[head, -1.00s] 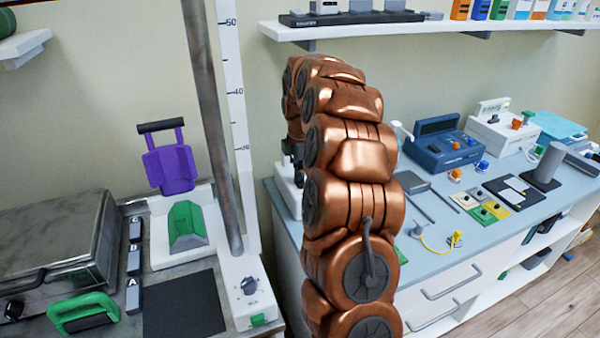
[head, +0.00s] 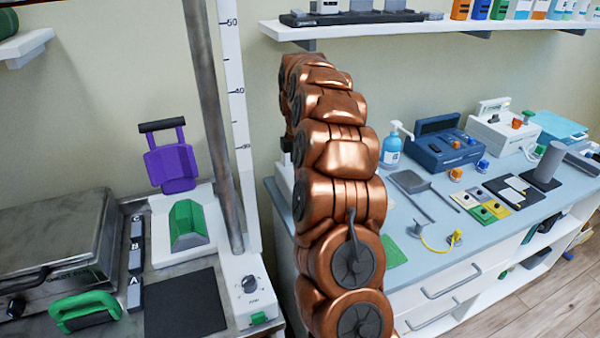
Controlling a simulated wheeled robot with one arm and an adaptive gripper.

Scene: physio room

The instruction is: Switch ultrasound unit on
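No label reading ultrasound can be made out. A white object (head: 284,180) at the counter's left end is mostly hidden behind my copper arm. My arm rises in the middle and bends over away from the camera. A dark piece (head: 287,144) at its left edge may be part of my gripper. The fingers are hidden, so I cannot tell whether they hold or touch anything.
A blue pump bottle (head: 392,148), grey tray (head: 409,181), coloured switch plates (head: 484,214) and a grey cylinder (head: 549,163) are on the counter. A tall post with a scale (head: 238,110) stands left of my arm. A wall shelf (head: 420,28) runs above.

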